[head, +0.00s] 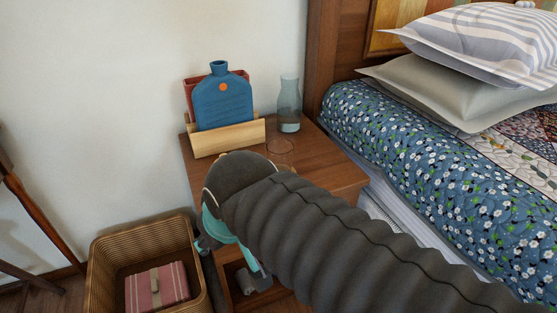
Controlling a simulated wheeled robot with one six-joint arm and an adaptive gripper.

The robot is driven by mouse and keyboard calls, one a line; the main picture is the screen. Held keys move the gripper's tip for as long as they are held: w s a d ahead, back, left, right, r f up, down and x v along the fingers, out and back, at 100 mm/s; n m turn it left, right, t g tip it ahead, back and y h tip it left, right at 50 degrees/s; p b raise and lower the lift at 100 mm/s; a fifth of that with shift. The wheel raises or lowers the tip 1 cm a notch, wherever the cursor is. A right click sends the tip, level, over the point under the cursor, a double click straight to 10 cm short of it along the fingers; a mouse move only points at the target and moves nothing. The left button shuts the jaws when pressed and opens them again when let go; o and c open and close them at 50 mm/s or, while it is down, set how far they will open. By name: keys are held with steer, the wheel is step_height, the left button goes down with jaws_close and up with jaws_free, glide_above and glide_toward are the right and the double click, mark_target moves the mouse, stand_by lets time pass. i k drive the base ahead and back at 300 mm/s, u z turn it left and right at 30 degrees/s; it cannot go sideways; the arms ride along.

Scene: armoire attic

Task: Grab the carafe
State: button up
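The carafe (289,108) is a clear, bluish glass vessel with a narrowed neck and some water in the bottom. It stands upright at the back right of the wooden nightstand (335,180), near the wall and the bed's headboard. My gripper (232,262), with teal and dark grey parts, is at the front left of the nightstand, pointing downward. It is well in front of the carafe and apart from it. My arm hides part of the gripper, and its finger opening does not show clearly.
A blue bottle-shaped item (222,100) with an orange dot stands in a wooden holder (232,138) left of the carafe. A faint ring (280,147) lies in front of the carafe. A wicker basket (103,245) is on the floor at left; the bed (430,150) is at right.

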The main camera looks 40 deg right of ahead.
mark_target(289, 103)
steer(key=z, duration=0.6)
steer(key=k, duration=0.25)
steer(key=z, duration=0.55)
